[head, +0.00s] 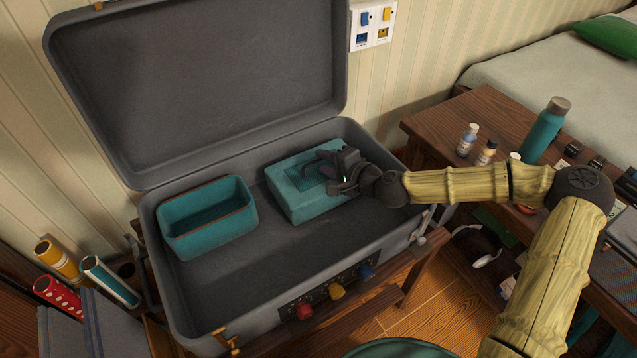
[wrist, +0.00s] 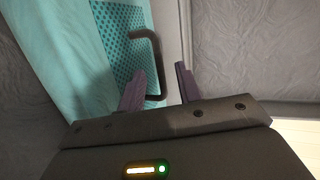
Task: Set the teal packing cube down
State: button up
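The teal packing cube (head: 296,190) is a box with a mesh panel on top. It rests in the right part of the open grey suitcase, by the back wall. My gripper (head: 329,165) is over the cube's right end. In the wrist view the cube (wrist: 55,45) fills the upper left, with a dark bent handle (wrist: 155,55) at its edge. My gripper's fingers (wrist: 158,72) are apart there, with the handle's lower end between them. A gap shows between the handle and the right finger. Where the handle meets the cube is partly hidden.
An open teal bin (head: 205,238) sits in the suitcase's left part. The suitcase floor (head: 270,262) in front is bare. The raised lid (head: 200,80) stands behind. A wooden table (head: 440,122) with bottles is at right. Rolled tubes (head: 108,280) stand at lower left.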

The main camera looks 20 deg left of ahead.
jog(key=shift+x, duration=0.8)
jog(key=shift+r, duration=0.1)
grip_shut()
dwell(1.0)
